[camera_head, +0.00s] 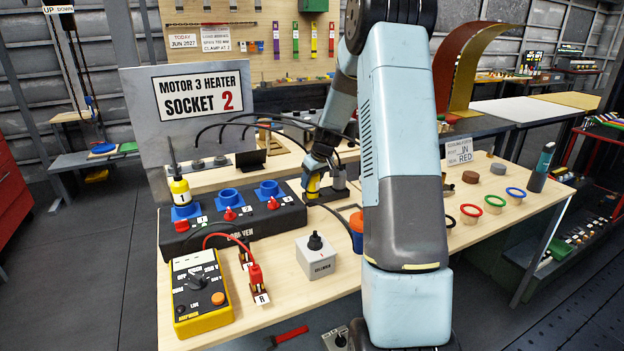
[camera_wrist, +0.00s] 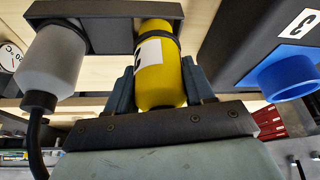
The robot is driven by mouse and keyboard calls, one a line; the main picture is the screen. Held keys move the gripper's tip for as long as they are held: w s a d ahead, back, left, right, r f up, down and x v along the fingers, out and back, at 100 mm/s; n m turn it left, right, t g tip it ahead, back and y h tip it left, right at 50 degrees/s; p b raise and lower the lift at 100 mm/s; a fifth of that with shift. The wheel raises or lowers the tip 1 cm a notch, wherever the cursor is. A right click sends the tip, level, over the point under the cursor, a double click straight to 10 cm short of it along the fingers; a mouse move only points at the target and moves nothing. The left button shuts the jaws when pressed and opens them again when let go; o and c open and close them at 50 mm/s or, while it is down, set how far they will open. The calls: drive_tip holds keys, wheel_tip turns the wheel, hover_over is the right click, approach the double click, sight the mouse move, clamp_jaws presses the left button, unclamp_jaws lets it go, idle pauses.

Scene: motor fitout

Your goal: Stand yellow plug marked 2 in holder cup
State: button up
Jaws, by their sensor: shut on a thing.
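In the wrist view a yellow plug (camera_wrist: 160,85) with a white label stands between the fingers of my gripper (camera_wrist: 161,92), which is shut on it. The label's dark mark is only partly visible. A dark rack (camera_wrist: 100,12) crosses at the plug's far end; whether the plug is free of it I cannot tell. In the head view my gripper (camera_head: 314,184) is behind the black socket box, holding the yellow plug (camera_head: 313,186) low over the table. Another yellow plug, marked 1 (camera_head: 181,192), stands in the left blue socket. I cannot identify the holder cup surely.
A grey plug (camera_wrist: 55,62) with a cable sits close left of the held plug. The black socket box (camera_head: 240,222) has blue sockets; one (camera_wrist: 290,75) is near at right in the wrist view. An orange and blue cup (camera_head: 356,232) stands beside my arm.

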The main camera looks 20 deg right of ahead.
drive_tip(key=shift+f, duration=0.75)
drive_tip(key=o, duration=1.2)
drive_tip(key=v, duration=1.3)
drive_tip(key=shift+s+r, duration=0.15)
drive_tip(key=shift+r, duration=0.1)
